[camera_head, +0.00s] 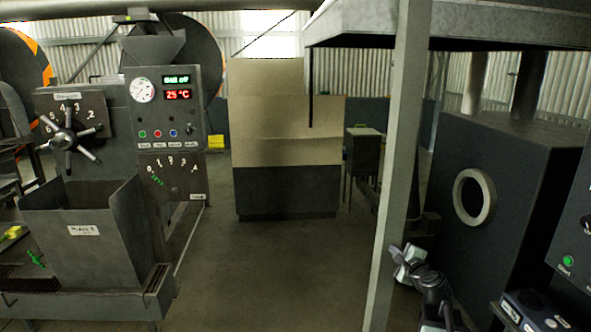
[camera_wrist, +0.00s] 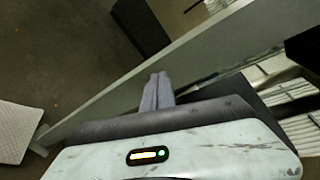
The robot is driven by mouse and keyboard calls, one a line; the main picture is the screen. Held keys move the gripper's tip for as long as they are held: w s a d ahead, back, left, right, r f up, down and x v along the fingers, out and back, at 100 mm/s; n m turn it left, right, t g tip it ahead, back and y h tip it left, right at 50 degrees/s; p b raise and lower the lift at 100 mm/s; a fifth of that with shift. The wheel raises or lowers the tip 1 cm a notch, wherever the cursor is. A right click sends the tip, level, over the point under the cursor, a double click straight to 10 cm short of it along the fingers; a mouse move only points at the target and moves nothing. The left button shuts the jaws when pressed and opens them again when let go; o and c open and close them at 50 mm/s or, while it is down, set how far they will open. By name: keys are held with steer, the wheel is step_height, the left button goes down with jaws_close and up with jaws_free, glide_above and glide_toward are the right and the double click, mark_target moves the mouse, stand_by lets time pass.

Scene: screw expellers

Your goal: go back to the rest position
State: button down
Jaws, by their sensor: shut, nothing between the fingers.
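My gripper (camera_wrist: 158,78) is shut, with its two grey fingers together and nothing between them. In the wrist view it points out over bare floor and a slanting grey beam. In the head view my folded arm is at the lower right, beside the foot of a grey post (camera_head: 393,180). The fingertips are hard to make out there.
An expeller with a control panel (camera_head: 168,140) and a hopper (camera_head: 85,235) stands at left. A dark box with a round ring (camera_head: 474,196) stands at right, near another panel (camera_head: 575,215). A beige and dark cabinet (camera_head: 285,130) is behind. The middle floor (camera_head: 265,270) is clear.

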steer(key=s+a+f+n+g+y+p, duration=0.1)
steer(key=s+a+f+n+g+y, duration=0.2)
steer(key=a, duration=0.6)
steer(key=a+f+n+g, duration=0.2)
steer(key=a+n, duration=0.3)
steer(key=a, duration=0.4)
steer(key=s+a+f+n+g+y+p, duration=0.1)
steer(key=s+a+f+n+g+y, duration=0.15)
steer(key=a+n, duration=0.45)
steer(key=s+d+f+n+g+h, duration=0.1)
steer(key=s+f+n+g+h, duration=0.1)
steer(key=s, duration=0.6)
steer(key=s+d+f+n+g+h, duration=0.1)
steer(key=s+f+n+g+h, duration=0.2)
steer(key=s+f+n+g, duration=0.2)
steer(key=s+f, duration=0.1)
steer(key=s, duration=0.2)
steer(key=shift+g, duration=0.35)
steer(key=shift+f+h, duration=0.1)
steer(key=shift+h, duration=0.15)
